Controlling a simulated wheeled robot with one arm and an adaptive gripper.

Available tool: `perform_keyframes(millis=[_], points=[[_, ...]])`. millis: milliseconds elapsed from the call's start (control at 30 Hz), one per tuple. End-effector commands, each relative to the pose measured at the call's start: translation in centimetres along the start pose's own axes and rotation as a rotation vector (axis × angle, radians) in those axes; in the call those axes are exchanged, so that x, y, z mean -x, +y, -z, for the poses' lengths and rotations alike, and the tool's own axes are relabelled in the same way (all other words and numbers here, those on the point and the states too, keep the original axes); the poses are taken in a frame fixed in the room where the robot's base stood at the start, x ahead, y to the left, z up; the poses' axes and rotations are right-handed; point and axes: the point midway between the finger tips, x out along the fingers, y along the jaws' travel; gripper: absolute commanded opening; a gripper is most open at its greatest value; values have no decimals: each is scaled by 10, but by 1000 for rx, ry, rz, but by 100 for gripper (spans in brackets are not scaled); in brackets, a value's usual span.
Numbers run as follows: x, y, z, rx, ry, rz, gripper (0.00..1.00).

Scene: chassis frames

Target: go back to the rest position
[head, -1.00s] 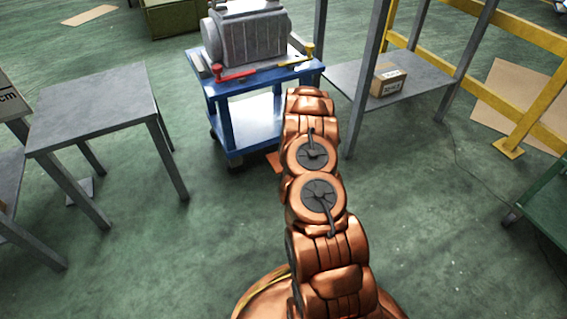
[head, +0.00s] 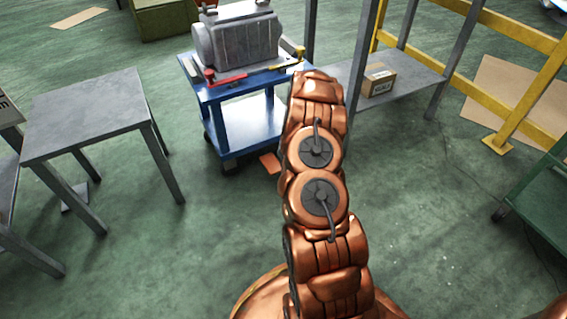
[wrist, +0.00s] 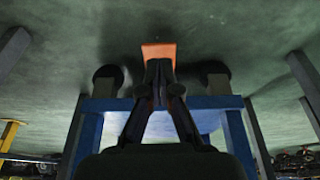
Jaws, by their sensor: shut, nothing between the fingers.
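My gripper (wrist: 159,72) shows in the wrist view, where its dark fingers come together in front of an orange patch (wrist: 158,52). It is shut with nothing visible between the fingers. In the head view the gripper is hidden beyond my copper-coloured arm, which reaches up the middle of the picture, its upper end beside the blue cart.
The blue cart (head: 243,151) carries a grey motor-like block (head: 238,42) and red- and yellow-handled tools. A grey table (head: 88,112) stands left. A grey shelf (head: 415,77) with a cardboard box (head: 378,80) and a yellow barrier (head: 528,100) stand right. Floor between table and cart is open.

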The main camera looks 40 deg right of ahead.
Motion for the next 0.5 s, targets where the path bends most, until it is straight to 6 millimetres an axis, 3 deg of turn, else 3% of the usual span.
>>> perform_keyframes(millis=[333,433,500], points=[[5,-2,2,2,1,3,0],[24,-14,11,9,1,17,0],[48,-27,21,15,1,35,0]])
